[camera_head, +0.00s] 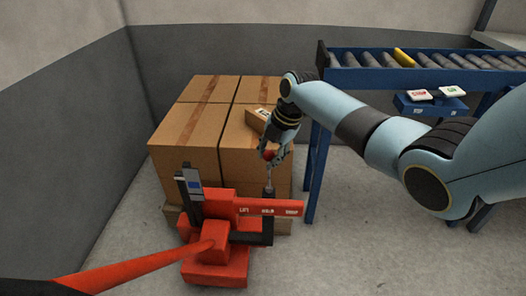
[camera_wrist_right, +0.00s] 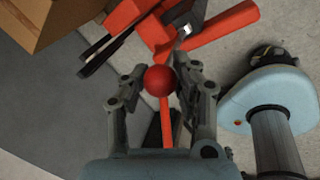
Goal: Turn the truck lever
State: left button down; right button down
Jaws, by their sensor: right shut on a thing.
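The red truck (camera_head: 215,235) stands in front of the stacked boxes. Its lever (camera_head: 268,180) has a grey shaft and a red ball knob (camera_wrist_right: 160,80). The lever rises roughly upright from a red plate (camera_head: 270,208) marked LIFT, HOLD and another word hard to read. Its foot is by the middle mark, HOLD. My right gripper (camera_head: 273,155) is shut on the knob from above. In the wrist view the knob sits between its two fingers. The fingers partly cover the knob in the head view. My left gripper is not in view.
Large cardboard boxes (camera_head: 190,125) stand on a pallet (camera_head: 172,215) behind the truck. A smaller box (camera_head: 257,118) lies on them near my right wrist. A blue roller conveyor (camera_head: 340,76) with a yellow roller stands at right. The truck's red handle (camera_head: 140,265) reaches to lower left.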

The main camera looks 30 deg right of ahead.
jog(key=shift+s+d, duration=0.1)
jog(key=shift+d, duration=0.1)
jog(key=c, duration=0.9)
grip_release()
jog(key=shift+f, duration=0.1)
jog(key=shift+c, duration=0.2)
jog(key=v, duration=1.2)
jog(key=shift+a, duration=0.1)
